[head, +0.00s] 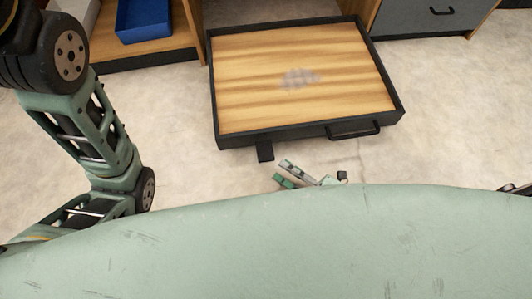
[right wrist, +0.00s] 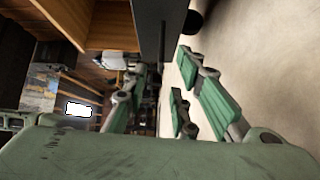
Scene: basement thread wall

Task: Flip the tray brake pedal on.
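The tray (head: 362,128) has a wood-coloured top in a black frame and stands out over the floor in the head view. Its brake pedal (head: 265,151) is a small black tab below the front edge, left of the handle. My right gripper (head: 290,175) is just in front of the pedal, slightly right, and apart from it in the head view; my green body hides its rear. In the right wrist view its green-padded fingers (right wrist: 163,75) stand apart with nothing held, and a black panel shows beyond them. My left arm is at the left; its gripper is out of view.
A black handle (head: 354,131) sticks out from the tray's front right. A blue bin (head: 143,20) sits on a wooden shelf at the back left. A grey drawer front (head: 428,15) is at the back right. Pale floor (head: 455,110) is clear right of the tray.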

